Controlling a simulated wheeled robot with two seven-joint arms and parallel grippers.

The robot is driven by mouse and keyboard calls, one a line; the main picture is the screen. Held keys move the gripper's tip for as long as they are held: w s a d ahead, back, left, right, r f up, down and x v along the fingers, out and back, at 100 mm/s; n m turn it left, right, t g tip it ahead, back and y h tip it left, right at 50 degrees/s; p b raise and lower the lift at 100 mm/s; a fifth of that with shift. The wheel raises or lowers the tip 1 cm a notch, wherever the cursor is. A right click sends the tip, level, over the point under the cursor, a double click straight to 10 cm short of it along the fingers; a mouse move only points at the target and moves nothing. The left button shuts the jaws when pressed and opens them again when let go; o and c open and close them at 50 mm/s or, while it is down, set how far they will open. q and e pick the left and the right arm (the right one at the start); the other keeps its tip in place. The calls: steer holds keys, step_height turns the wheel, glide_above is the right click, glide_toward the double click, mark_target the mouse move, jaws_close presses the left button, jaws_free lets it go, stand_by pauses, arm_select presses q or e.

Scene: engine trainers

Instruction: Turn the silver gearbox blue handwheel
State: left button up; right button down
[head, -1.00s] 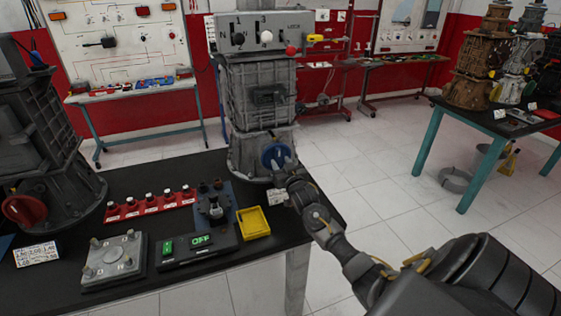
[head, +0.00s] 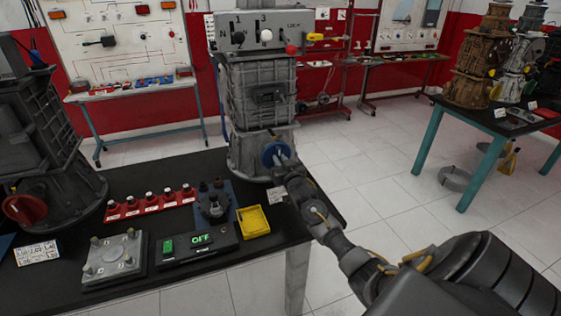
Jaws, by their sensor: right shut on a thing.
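The silver gearbox (head: 262,105) stands upright at the back of the black table in the head view. Its blue handwheel (head: 270,153) sits low on the front right of its base. My right gripper (head: 282,160) is at the handwheel, shut on it, and covers the wheel's lower right part. The fingertips are small and partly hidden against the wheel. My left gripper is not in the picture.
A darker gearbox with a red handwheel (head: 24,209) stands at the left. A red rack (head: 150,205), a yellow tray (head: 253,222), a control box reading OFF (head: 200,239) and a metal plate (head: 113,259) lie in front.

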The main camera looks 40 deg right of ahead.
steer(key=shift+m, duration=0.3)
steer(key=m, duration=0.2)
steer(key=m+p, duration=0.1)
steer(key=m, duration=0.1)
steer(key=shift+s+d+p, duration=0.1)
steer(key=shift+d+p, duration=0.1)
steer(key=shift+p, duration=0.1)
steer(key=m+p, duration=0.1)
steer(key=m, duration=0.4)
steer(key=f+m+p, duration=0.1)
steer(key=m+p, duration=0.1)
steer(key=m, duration=0.3)
steer(key=m+p, duration=0.1)
steer(key=m, duration=0.4)
steer(key=shift+s+d+f+m+p, duration=0.1)
steer(key=shift+d+f+m+p, duration=0.05)
steer(key=shift+d+m+p, duration=0.15)
steer(key=c, duration=1.4)
jaws_free()
steer(key=shift+o, duration=0.2)
